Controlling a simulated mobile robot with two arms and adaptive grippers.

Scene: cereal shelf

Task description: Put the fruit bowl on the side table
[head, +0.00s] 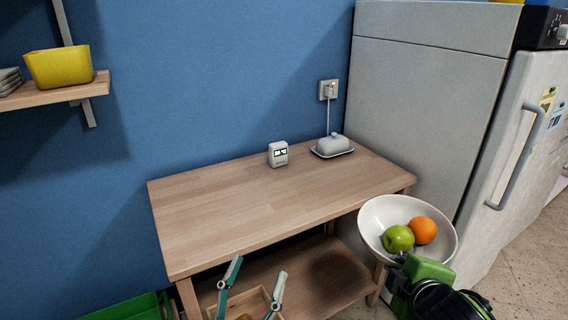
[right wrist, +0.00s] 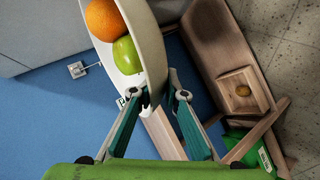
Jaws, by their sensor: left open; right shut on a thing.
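The white fruit bowl (head: 373,217) holds a green apple (head: 398,239) and an orange (head: 423,230). It is in the air by the front right corner of the wooden side table (head: 220,205), covering part of that table's leg. My right gripper is shut on the bowl's rim, as the right wrist view (right wrist: 163,97) shows; the bowl (right wrist: 152,50) looks tilted there, with the orange (right wrist: 105,20) and apple (right wrist: 126,56) inside. My left gripper (head: 255,268) is open and empty in front of the table's front edge.
A small white clock-like device (head: 278,154) and a grey butter dish (head: 332,146) stand at the table's back. The table's left and front top is bare. A wooden box (head: 242,300) is on the lower shelf. A fridge (head: 425,100) stands right; a green crate (head: 130,308) lies lower left.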

